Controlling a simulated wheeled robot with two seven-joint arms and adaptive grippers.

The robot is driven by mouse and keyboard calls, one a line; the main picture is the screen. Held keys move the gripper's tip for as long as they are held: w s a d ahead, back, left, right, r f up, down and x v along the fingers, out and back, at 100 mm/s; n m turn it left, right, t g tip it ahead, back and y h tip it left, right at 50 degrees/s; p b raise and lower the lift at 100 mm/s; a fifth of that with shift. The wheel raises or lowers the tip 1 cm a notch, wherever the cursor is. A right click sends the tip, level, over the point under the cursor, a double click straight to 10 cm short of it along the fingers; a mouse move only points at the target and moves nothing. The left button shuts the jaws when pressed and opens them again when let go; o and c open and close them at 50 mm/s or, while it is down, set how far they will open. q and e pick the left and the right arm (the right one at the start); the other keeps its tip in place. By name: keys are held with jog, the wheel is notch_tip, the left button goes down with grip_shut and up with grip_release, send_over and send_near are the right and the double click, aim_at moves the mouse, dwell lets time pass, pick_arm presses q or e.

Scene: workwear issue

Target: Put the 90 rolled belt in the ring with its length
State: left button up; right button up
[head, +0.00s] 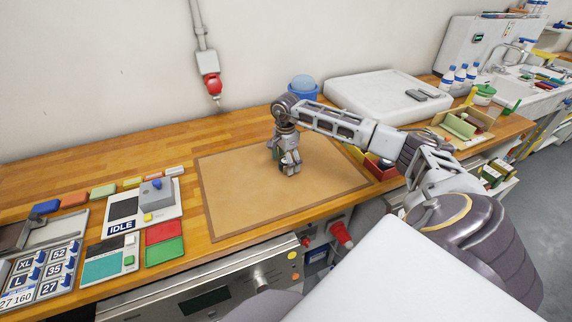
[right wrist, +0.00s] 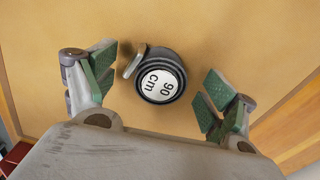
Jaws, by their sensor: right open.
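The rolled belt (right wrist: 148,92) is a dark coil with a white round label reading "90 cm" and a metal buckle at its upper left. It lies on the tan mat (head: 225,190). My right gripper (head: 288,168) is low over the mat. In the right wrist view its green-padded fingers (right wrist: 158,84) are open, one on each side of the belt, with gaps between. In the head view the gripper mostly hides the belt. I cannot make out a ring marked with a length. My left gripper is not in view.
At the left stand a panel with size labels (head: 40,270), an "IDLE" device (head: 122,226) and coloured blocks (head: 103,191). A white tray (head: 350,90) and blue tub (head: 303,87) are behind. A red bin (head: 382,170) borders the mat's right. The mat's left is clear.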

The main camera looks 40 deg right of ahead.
dwell(0.4)
jog(key=c, duration=1.2)
jog(key=shift+r, duration=0.15)
jog(key=shift+r+b, duration=0.5)
jog(key=shift+r, duration=4.4)
